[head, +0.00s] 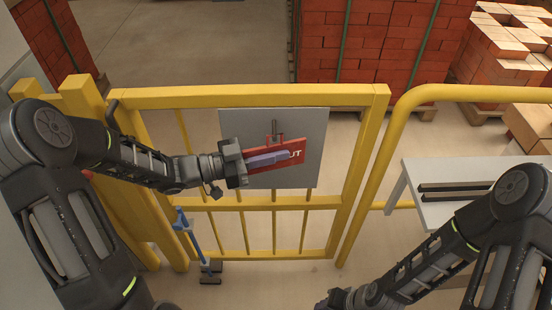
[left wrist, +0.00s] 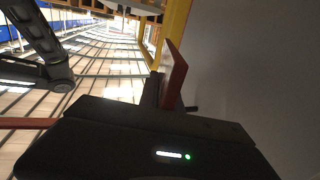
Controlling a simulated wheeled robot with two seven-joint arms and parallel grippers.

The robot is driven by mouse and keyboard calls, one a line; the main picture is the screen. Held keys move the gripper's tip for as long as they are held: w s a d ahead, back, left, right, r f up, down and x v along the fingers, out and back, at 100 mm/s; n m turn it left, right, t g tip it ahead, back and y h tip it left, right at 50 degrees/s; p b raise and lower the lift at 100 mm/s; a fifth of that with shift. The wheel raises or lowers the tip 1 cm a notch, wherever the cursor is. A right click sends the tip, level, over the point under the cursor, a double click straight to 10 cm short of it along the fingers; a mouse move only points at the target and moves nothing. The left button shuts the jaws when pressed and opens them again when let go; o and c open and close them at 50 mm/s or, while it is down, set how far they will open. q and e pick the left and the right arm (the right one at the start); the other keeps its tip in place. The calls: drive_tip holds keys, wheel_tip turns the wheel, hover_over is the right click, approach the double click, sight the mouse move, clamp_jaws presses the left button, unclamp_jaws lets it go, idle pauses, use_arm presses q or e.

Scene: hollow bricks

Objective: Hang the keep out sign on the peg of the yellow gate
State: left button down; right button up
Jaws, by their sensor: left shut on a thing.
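My left gripper (head: 285,157) is shut on the red keep out sign (head: 292,167) and holds it in front of the grey panel (head: 308,125) of the yellow gate (head: 230,96). The gripper covers part of the sign's lettering. A thin red hanger (head: 267,138) rises from the sign's top edge. The grey peg (head: 274,126) overlaps the hanger in the head view; I cannot tell whether the hanger is around it. The sign (left wrist: 174,75) shows edge-on in the left wrist view, beside the panel (left wrist: 250,65). My right gripper (head: 340,299) is low in the head view, its fingers unclear.
A yellow rail (head: 460,92) and a grey table (head: 430,170) with dark bars stand right of the gate. A blue-handled tool (head: 192,238) stands at the gate's lower left. Red brick stacks (head: 385,45) are behind the gate.

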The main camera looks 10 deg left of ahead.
use_arm(q)
drive_tip(key=shift+w+a, duration=0.2)
drive_tip(key=shift+w, duration=0.65)
drive_tip(key=shift+w+a+f+b, duration=0.15)
drive_tip(key=shift+w+f+b, duration=0.35)
drive_tip(key=shift+w, duration=0.1)
drive_tip(key=c, duration=1.5)
unclamp_jaws()
drive_tip(key=shift+a, duration=0.15)
drive_tip(key=b+v, duration=0.1)
drive_tip(key=v, duration=0.6)
drive_tip(key=shift+s+a, duration=0.2)
drive_tip(key=shift+a, duration=0.05)
